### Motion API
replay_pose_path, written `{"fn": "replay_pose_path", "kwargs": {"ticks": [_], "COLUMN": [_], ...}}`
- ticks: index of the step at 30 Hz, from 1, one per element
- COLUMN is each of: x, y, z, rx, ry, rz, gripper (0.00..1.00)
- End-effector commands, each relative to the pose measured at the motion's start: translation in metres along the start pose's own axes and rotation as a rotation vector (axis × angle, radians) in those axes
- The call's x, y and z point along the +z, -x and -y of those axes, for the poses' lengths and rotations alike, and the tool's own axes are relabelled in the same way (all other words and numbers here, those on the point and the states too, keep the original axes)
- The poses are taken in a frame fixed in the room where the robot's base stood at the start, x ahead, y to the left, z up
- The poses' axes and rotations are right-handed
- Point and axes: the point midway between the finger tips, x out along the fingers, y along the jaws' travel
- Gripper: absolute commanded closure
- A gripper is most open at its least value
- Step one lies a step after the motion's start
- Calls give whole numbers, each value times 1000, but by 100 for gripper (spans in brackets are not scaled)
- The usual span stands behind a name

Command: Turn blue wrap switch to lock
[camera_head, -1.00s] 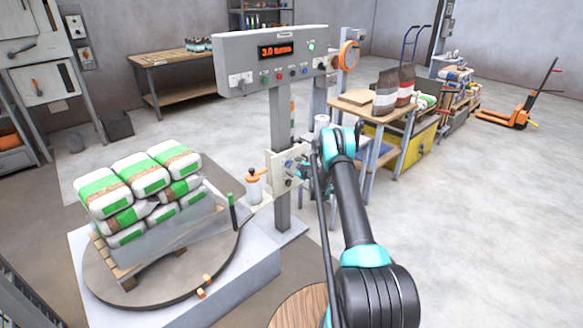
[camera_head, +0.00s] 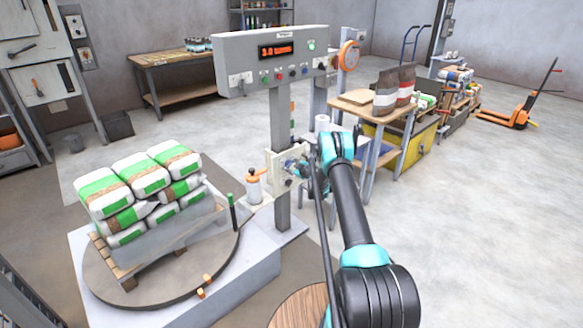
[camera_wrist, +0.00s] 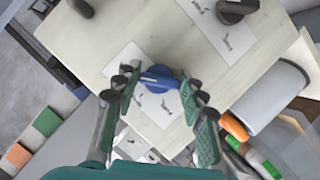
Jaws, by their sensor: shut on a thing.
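The blue wrap switch (camera_wrist: 160,77) is a blue knob on a cream panel, with a white label plate behind it, in the wrist view. My gripper (camera_wrist: 161,88) has its green pads on both sides of the knob and is shut on it. The marks on the label are too small to read. In the head view my gripper (camera_head: 300,168) is at the small panel (camera_head: 277,180) on the grey post, and its wrist hides most of the knob.
Dark knobs (camera_wrist: 233,9) sit on the same panel in the wrist view. In the head view, stacked green-and-white bags (camera_head: 140,180) stand on a round turntable (camera_head: 150,302) left of the post.

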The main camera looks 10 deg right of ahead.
Motion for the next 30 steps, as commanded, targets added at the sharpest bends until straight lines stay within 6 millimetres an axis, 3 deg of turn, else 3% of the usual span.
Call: {"fn": "replay_pose_path", "kwargs": {"ticks": [12, 13, 18, 30], "x": [0, 0, 0, 0], "y": [0, 0, 0, 7], "z": [0, 0, 0, -1], "rx": [-39, -39, -39, -38], "ry": [-93, -93, -93, -92], "rz": [0, 0, 0, 1], "gripper": [88, 58, 38, 38]}}
